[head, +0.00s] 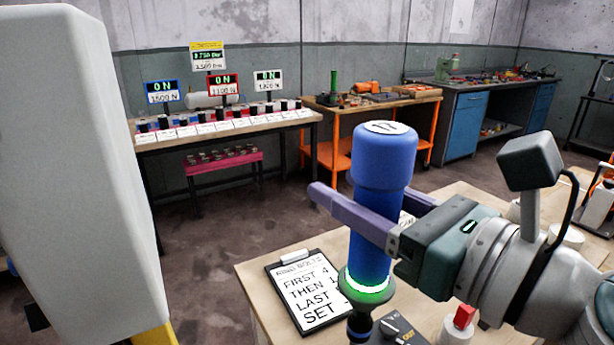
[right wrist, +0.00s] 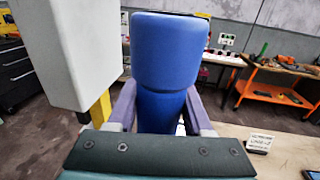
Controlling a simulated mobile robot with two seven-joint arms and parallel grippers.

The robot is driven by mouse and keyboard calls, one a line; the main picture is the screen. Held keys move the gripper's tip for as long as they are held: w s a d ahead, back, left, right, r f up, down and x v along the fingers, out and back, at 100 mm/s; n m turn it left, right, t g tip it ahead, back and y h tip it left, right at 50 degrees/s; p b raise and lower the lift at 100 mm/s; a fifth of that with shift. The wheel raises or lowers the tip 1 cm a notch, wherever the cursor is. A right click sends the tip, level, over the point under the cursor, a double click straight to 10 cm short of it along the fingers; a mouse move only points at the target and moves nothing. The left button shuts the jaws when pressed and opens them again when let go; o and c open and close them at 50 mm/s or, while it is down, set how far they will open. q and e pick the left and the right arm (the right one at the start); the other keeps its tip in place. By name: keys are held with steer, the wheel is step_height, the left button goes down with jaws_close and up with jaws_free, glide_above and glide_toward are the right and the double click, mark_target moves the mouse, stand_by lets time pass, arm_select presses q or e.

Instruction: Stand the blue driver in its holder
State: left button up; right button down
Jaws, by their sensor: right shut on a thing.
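The blue driver (head: 385,160) is a thick upright blue cylinder with a wider top and a white marked cap. My right gripper (head: 362,208) is shut around its narrower middle, one purple finger on each side. The driver's lower end meets a round holder (head: 366,301) with a glowing green ring, on the near wooden table. I cannot tell how deep it sits. In the right wrist view the driver (right wrist: 167,60) stands between the fingers, and its lower end is hidden by the gripper body. My left gripper is not in view.
A clipboard (head: 309,293) with a written list lies left of the holder. A dark box with a dial (head: 390,327) and a red-topped piece (head: 464,317) stand to its right. A large white block (head: 75,170) fills the left side. Benches line the back wall.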

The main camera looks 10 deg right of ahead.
mark_target(350, 317)
steer(key=shift+a+r, duration=0.1)
stand_by(0.3)
steer(key=shift+f, duration=0.25)
step_height(350, 317, down, 16)
steer(key=b, duration=1.6)
steer(key=shift+f, duration=0.25)
